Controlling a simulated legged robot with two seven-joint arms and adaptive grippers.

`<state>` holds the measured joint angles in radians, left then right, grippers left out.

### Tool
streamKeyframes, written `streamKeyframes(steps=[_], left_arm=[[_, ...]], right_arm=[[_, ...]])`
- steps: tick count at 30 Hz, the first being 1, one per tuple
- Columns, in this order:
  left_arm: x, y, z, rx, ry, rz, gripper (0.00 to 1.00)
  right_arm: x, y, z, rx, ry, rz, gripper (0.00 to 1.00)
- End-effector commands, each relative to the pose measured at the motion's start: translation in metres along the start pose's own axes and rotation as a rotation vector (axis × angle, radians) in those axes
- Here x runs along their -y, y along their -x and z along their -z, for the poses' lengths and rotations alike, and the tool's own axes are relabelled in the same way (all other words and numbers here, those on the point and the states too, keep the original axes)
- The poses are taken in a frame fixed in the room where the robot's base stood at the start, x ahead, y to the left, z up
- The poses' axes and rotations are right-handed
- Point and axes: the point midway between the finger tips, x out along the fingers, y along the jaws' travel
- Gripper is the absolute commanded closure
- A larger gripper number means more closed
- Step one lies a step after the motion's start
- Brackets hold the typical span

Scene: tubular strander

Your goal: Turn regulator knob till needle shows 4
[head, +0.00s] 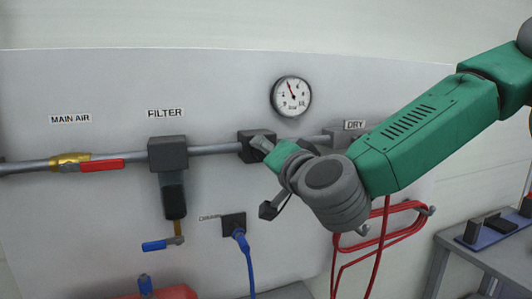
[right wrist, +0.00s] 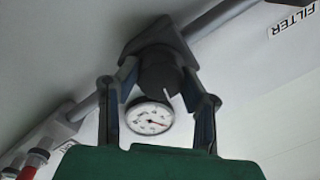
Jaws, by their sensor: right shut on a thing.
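The round white pressure gauge (head: 291,96) is on the grey panel above the pipe. In the head view its needle points up and slightly left; the digits are too small to read surely. The gauge also shows in the right wrist view (right wrist: 150,117). My left gripper is not in view.
The pipe (head: 110,161) runs left to a filter (head: 168,153) and a red valve handle (head: 96,166). A drain port with a blue hose (head: 245,257) lies below. Red hose loops (head: 395,232) hang at the right. A grey bench (head: 475,245) stands at far right.

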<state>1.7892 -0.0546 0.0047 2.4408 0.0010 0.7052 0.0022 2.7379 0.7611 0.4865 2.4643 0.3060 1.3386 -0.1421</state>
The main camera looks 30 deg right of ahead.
Motion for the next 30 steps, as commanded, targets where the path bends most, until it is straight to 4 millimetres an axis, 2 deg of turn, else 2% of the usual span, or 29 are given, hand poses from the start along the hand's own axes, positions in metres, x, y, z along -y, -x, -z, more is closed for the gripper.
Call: streamKeyframes(steps=[4, 11, 12, 13, 14, 24, 30], left_arm=[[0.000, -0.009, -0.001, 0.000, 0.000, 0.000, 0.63], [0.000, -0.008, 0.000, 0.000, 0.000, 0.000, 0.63], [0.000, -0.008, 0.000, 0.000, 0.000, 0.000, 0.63], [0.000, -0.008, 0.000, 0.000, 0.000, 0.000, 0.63], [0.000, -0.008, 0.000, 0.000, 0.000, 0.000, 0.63], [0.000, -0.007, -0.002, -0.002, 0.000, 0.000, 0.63], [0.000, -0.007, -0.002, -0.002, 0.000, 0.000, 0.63]], right_arm=[[-0.004, 0.000, -0.002, -0.004, -0.094, 0.000, 0.93], [-0.003, 0.000, -0.002, -0.003, -0.108, -0.002, 0.93], [-0.003, 0.000, -0.002, -0.002, -0.108, -0.003, 0.61], [-0.003, 0.000, -0.002, -0.002, -0.107, -0.003, 0.51], [-0.003, 0.000, -0.002, -0.002, -0.107, -0.002, 0.44], [0.000, 0.000, 0.001, -0.005, -0.107, 0.001, 0.44], [0.021, 0.000, 0.020, -0.008, -0.109, 0.006, 0.44]])
